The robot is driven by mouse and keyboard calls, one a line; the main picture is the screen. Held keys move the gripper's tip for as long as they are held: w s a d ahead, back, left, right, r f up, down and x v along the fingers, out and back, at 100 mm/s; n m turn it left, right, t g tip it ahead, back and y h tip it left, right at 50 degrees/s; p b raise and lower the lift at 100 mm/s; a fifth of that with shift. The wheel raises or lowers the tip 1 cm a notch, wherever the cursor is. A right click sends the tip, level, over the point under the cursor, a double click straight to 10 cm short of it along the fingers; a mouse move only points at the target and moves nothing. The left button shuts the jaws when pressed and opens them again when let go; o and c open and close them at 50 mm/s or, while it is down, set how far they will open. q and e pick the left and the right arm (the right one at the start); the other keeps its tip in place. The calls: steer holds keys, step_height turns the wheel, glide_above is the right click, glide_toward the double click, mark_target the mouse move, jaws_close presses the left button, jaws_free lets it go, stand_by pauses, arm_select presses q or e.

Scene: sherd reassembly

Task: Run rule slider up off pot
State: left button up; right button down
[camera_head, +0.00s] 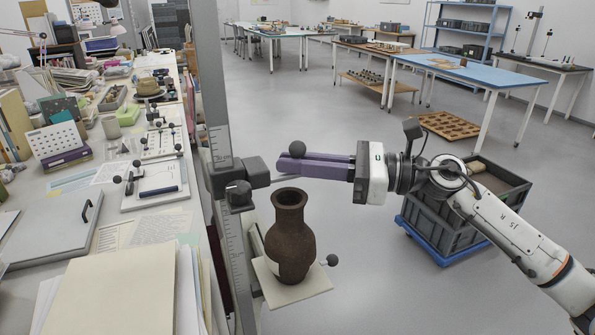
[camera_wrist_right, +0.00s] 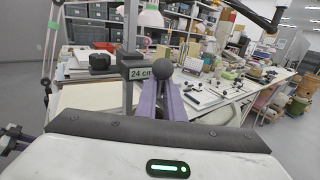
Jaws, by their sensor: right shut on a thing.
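A tall metal rule (camera_head: 219,145) stands upright left of centre, with graduations on its face. A dark slider (camera_head: 240,180) sits on it, with a round knob at its front and a thin arm reaching right over the pot's mouth. The brown narrow-necked pot (camera_head: 291,240) stands upright on a pale board, below the slider arm. My right gripper (camera_head: 292,164) has purple fingers shut at a black ball handle (camera_head: 297,148), which shows above the fingertips. In the right wrist view, the ball (camera_wrist_right: 163,68) is beside a "24 cm" label (camera_wrist_right: 139,73).
A cluttered worktable (camera_head: 165,220) with papers, folders and small stands fills the left. A grey crate (camera_head: 440,228) on a blue dolly stands behind my right arm. Another black ball (camera_head: 332,260) is beside the pot. Open floor lies beyond the pot.

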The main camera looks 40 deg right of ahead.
mark_target(298, 141)
step_height(298, 141, up, 5)
steer(key=shift+f+p, duration=0.1)
steer(key=shift+p, duration=0.6)
steer(key=shift+r, duration=0.3)
arm_select(q)
steer(key=shift+s+a+r, duration=0.3)
steer(key=shift+s+a, duration=0.15)
steer(key=shift+a, duration=0.25)
arm_select(e)
steer(key=c, duration=2)
jaws_free()
arm_select(q)
steer(key=shift+d, duration=0.1)
arm_select(e)
steer(key=shift+o, duration=0.7)
steer(key=shift+f, duration=0.15)
steer(key=shift+s+d, duration=0.4)
arm_select(q)
steer(key=shift+w+d+f+b, duration=0.15)
steer(key=shift+d+f+b, duration=0.35)
steer(key=shift+b, duration=0.65)
arm_select(e)
steer(key=v, duration=0.9)
arm_select(q)
steer(key=shift+w+a, duration=0.1)
